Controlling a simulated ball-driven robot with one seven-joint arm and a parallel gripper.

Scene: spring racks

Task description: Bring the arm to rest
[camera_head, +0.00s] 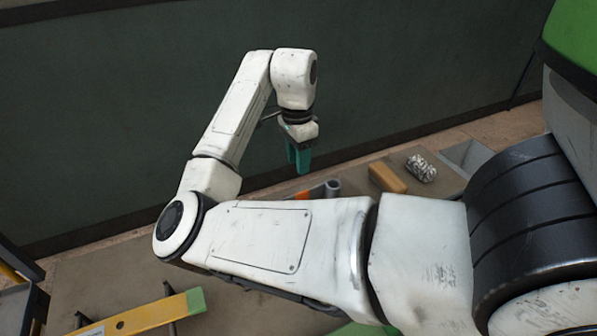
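My gripper (299,157) has teal fingers and points straight down at the end of my white arm. It hangs in the air, and nothing shows between or below its fingers that it touches. The fingers look close together, but from this angle I cannot tell whether they are open or shut. My arm reaches out to the left, bends at the elbow, rises, and then turns down at the wrist.
Beyond my arm, a tan block (387,178), a speckled grey roll (421,168), a grey tube (332,188) and a grey bin (465,155) are on a low surface. A yellow bar with a green end (150,314) is at lower left. A dark wall (110,100) stands behind.

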